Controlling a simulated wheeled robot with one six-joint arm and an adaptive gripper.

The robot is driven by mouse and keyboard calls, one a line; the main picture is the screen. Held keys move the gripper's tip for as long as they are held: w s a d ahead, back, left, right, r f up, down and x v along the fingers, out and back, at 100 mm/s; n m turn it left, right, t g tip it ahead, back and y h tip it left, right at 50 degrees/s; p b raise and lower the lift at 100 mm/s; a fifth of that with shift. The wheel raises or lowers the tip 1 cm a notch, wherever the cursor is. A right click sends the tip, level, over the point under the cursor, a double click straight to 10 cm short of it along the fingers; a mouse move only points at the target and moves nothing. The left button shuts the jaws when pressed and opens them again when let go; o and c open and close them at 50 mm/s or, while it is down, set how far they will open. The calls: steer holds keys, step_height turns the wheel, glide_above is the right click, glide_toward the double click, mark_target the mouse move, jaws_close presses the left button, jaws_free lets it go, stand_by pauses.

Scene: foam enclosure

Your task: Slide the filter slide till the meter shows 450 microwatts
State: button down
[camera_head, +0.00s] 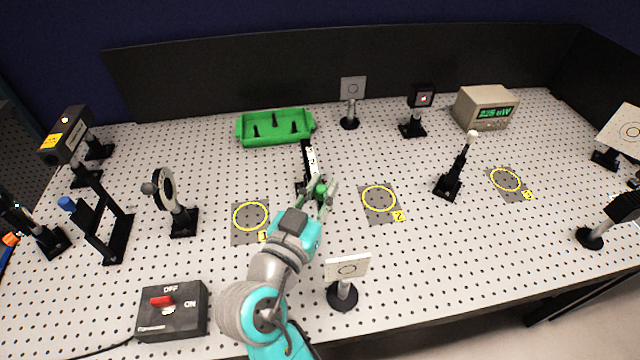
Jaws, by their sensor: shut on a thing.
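The filter slide (309,160) is a narrow black and white strip on a dark mount near the middle of the board, with a green knob (320,188) at its near end. My gripper (323,195) reaches it from the front and is shut on the green knob, its fingers on both sides. The fingers and arm partly hide the mount. The meter (486,107) is a beige box at the back right. Its green display seems to read about 225 uW, though the digits are small.
A switch box (172,310) with a red lever stands front left. A white target (347,268) on a post stands just right of my arm. A green tray (275,127) lies behind. Yellow-ringed pads (380,200) flank the slide.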

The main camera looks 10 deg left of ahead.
steer(key=c, duration=1)
jaws_free()
steer(key=v, duration=1.2)
